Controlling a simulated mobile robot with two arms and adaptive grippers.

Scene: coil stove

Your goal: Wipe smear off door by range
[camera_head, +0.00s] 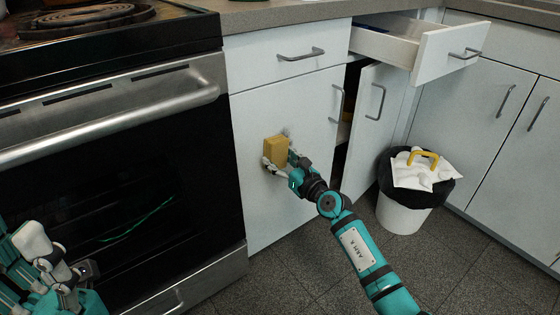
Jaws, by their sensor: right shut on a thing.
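The white cabinet door (262,205) stands just right of the range (215,190) and looks shut. My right gripper (279,161) is shut on a yellow sponge (276,149), held at the upper middle of this door; it seems to touch the face. A small greyish mark (287,132) shows at the sponge's upper right edge; I cannot tell whether it is smear or shadow. The sponge and gripper hide the door behind them. My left gripper (62,275) is low at the left, in front of the oven, and its fingers are unclear.
A drawer (445,55) is pulled out at the upper right, above a partly open cabinet door (375,125). A white bin (400,215) with a black liner, white crumpled material and a yellow handle-like piece stands on the floor at right. The oven handle (110,122) juts out.

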